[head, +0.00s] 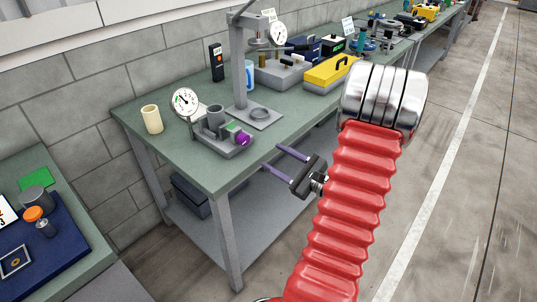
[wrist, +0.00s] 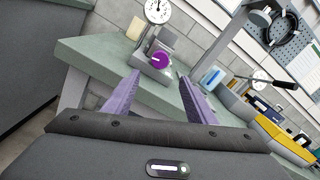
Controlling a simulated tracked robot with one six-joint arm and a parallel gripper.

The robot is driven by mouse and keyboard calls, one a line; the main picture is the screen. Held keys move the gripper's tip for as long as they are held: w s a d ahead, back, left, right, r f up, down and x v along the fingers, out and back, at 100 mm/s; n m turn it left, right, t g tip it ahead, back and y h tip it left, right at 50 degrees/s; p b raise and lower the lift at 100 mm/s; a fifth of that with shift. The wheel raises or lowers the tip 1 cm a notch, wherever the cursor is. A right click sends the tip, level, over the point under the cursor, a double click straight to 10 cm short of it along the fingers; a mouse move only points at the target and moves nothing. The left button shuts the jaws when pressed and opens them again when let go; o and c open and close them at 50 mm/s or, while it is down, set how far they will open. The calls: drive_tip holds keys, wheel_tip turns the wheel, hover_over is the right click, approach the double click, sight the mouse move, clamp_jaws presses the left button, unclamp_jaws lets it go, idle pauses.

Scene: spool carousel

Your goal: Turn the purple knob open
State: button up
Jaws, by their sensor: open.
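The purple knob (head: 243,139) is on the front right of a small grey fixture (head: 225,147) near the front edge of the green-topped bench. In the wrist view the purple knob (wrist: 159,60) faces me with a pale bar across its face, roughly level. It lies beyond the fingertips, between them in the picture. My gripper (head: 279,156) has two purple fingers, open and empty. It is off the bench's front edge, to the right of the knob and apart from it. The gripper also shows in the wrist view (wrist: 158,76).
A round gauge (head: 186,101) rises behind the fixture, with a cream cup (head: 152,119) to its left. A grey press stand (head: 241,80) and a yellow toolbox (head: 331,73) stand farther right on the bench (head: 200,172). The floor in front is clear.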

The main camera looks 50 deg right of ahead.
sight(246, 141)
drive_tip(key=shift+s, duration=0.5)
drive_tip(key=m, duration=0.4)
drive_tip(key=shift+s+r+m, duration=0.15)
drive_tip(key=shift+s+m, duration=0.15)
drive_tip(key=shift+s, duration=0.05)
drive_tip(key=shift+w, duration=0.15)
drive_tip(key=w, duration=1.3)
drive_tip(key=shift+w+a, duration=0.25)
drive_tip(key=c, duration=1)
